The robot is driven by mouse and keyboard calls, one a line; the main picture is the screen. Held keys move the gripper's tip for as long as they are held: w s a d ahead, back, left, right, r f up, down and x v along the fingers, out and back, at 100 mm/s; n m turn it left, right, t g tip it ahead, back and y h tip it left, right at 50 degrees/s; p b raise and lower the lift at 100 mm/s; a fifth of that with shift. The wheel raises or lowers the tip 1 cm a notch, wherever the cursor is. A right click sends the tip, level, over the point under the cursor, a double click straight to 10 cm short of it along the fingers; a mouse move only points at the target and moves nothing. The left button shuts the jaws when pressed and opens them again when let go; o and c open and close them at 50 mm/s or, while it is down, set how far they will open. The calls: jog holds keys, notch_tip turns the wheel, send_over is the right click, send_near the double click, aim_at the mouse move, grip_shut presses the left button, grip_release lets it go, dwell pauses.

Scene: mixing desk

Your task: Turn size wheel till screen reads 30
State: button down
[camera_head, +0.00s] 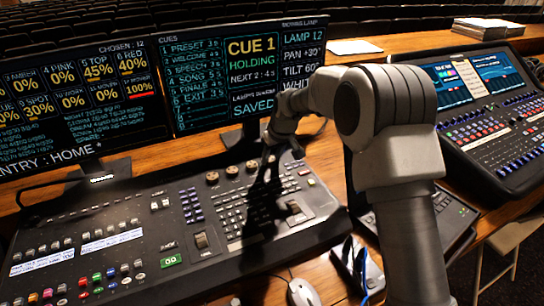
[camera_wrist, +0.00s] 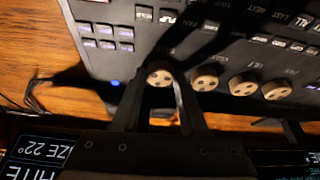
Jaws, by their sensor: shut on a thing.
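In the wrist view a round tan wheel (camera_wrist: 160,75) with dark dimples sits at the end of a row of similar wheels on the dark desk. My gripper (camera_wrist: 161,88) is shut around it, a finger on each side. The wheel's label is not readable. In the head view my gripper (camera_head: 270,152) is low over the back right of the console and hides this wheel. The screen (camera_wrist: 32,155), upside down in the wrist view, reads "ZE 22°", the rest of the word cut off. In the head view my arm covers that line.
More wheels (camera_head: 231,170) stand close to the left of my gripper in the head view. The monitor (camera_head: 250,75) rises just behind. The lighting console (camera_head: 190,225) spreads in front. A second console (camera_head: 490,115) stands at right, a mouse (camera_head: 302,292) at front.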

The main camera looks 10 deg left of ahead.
jog(key=m, duration=0.3)
jog(key=shift+s+a+t+h, duration=0.1)
jog(key=shift+a+t+h, duration=0.1)
jog(key=shift+t+h, duration=0.2)
jog(key=shift+m+h+p, duration=0.3)
jog(key=shift+m+h, duration=0.3)
jog(key=shift+m, duration=1)
jog(key=c, duration=0.7)
grip_release()
jog(key=v, duration=0.8)
jog(key=p+v, duration=0.1)
jog(key=v, duration=0.8)
jog(key=shift+s+a+r, duration=0.15)
jog(key=shift+s, duration=0.15)
